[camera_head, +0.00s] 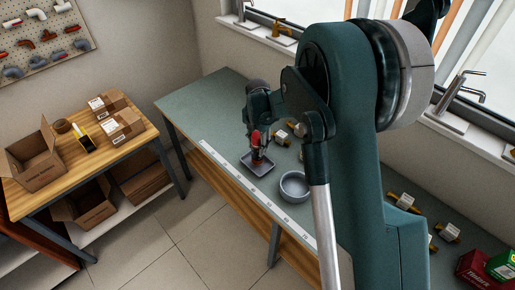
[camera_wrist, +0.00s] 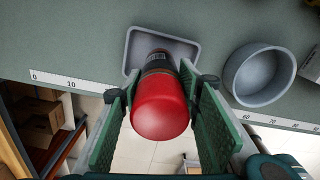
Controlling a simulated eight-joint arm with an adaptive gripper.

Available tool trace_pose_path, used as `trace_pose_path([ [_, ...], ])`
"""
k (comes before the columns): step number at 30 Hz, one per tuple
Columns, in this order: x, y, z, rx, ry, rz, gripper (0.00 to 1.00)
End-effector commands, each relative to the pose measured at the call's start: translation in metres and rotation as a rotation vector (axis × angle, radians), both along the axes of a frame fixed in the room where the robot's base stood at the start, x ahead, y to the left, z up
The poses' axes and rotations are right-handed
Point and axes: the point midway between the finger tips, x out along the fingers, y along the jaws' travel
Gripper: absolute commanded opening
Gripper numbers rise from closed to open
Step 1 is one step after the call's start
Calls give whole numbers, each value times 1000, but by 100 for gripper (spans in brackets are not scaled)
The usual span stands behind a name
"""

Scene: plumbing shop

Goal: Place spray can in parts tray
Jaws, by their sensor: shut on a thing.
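The spray can (camera_wrist: 160,106) is red with a black section and a label, and it is between the two green finger pads of my gripper (camera_wrist: 163,125) in the wrist view. My gripper is shut on it. In the head view, the can (camera_head: 256,139) hangs from my gripper (camera_head: 257,130) at the parts tray. The parts tray (camera_head: 248,168) is a shallow grey rectangle near the bench's front edge. In the wrist view, the tray (camera_wrist: 190,46) lies behind the can's far end, which overlaps it. I cannot tell whether the can touches the tray floor.
A round grey bowl (camera_head: 294,186) stands right of the tray, close to it. A ruler strip (camera_head: 232,178) runs along the bench's front edge. Brass fittings (camera_head: 298,129) lie farther back on the bench (camera_head: 205,98). A wooden table (camera_head: 75,160) with cardboard boxes stands at the left.

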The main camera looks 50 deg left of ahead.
Motion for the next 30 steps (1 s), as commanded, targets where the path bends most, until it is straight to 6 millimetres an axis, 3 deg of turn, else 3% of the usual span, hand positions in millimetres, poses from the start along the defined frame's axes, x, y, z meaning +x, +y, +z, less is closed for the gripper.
trace_pose_path([
  [6, 0, 0, -18, 0, 0, 0, 17],
  [21, 0, 0, -24, 0, 0, 0, 17],
  [22, 0, 0, -24, 0, 0, 0, 35],
  [25, 0, 0, -23, 0, 0, 0, 48],
  [30, 0, 0, -23, 0, 0, 0, 48],
])
